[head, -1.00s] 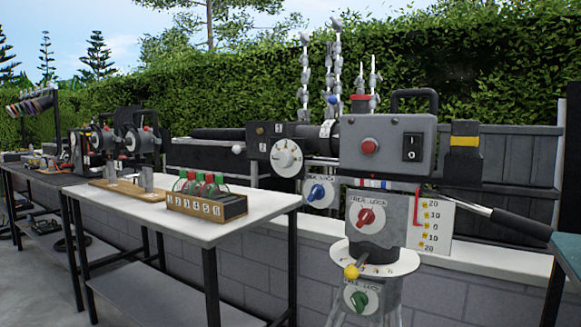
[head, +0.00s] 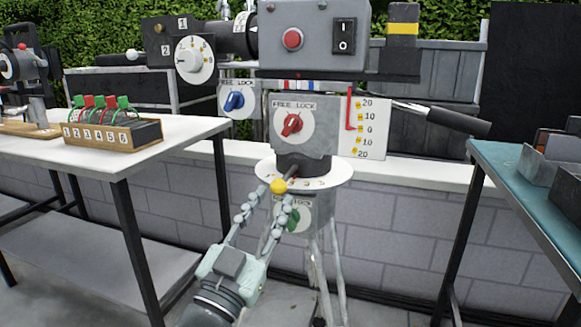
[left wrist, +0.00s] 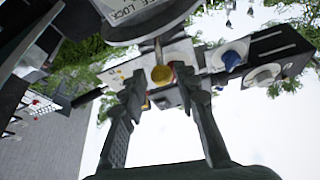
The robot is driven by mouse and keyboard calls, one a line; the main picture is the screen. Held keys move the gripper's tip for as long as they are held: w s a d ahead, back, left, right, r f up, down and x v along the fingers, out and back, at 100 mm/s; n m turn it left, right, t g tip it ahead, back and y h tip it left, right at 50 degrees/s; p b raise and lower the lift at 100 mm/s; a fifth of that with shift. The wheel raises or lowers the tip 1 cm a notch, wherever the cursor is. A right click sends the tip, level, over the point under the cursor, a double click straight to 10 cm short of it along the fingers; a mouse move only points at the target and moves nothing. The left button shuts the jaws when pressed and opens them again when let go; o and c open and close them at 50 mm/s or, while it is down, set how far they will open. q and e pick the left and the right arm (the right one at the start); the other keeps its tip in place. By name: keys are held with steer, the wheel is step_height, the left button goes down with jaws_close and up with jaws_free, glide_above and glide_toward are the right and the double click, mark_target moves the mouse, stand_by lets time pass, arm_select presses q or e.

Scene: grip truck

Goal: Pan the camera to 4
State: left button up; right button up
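A grey camera (head: 320,40) stands on a tripod head above a round white numbered plate (head: 335,172). A thin rod runs from the head to a yellow ball (head: 278,186) at the plate's near side. The ball also shows in the left wrist view (left wrist: 162,76). My left gripper (head: 274,202) is open, with one finger on each side of the ball and gaps left in the wrist view (left wrist: 162,84). The plate's numbers are too small to read surely. A red FREE/LOCK knob (head: 292,124) sits above the plate. My right gripper is out of view.
A green knob (head: 293,215) below the plate is partly covered by my finger. A blue knob (head: 234,101) is behind left. A black handle (head: 445,117) sticks out right. A white table (head: 180,135) stands left, a teal table (head: 525,180) right.

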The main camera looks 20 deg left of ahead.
mark_target(287, 174)
arm_select(q)
steer(key=p+x, duration=0.1)
steer(key=x, duration=0.9)
steer(key=shift+a, duration=0.1)
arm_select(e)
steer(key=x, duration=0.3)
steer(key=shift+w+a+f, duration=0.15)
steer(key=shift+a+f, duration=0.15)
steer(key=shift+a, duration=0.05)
arm_select(q)
jaws_close()
steer(key=shift+f, duration=0.1)
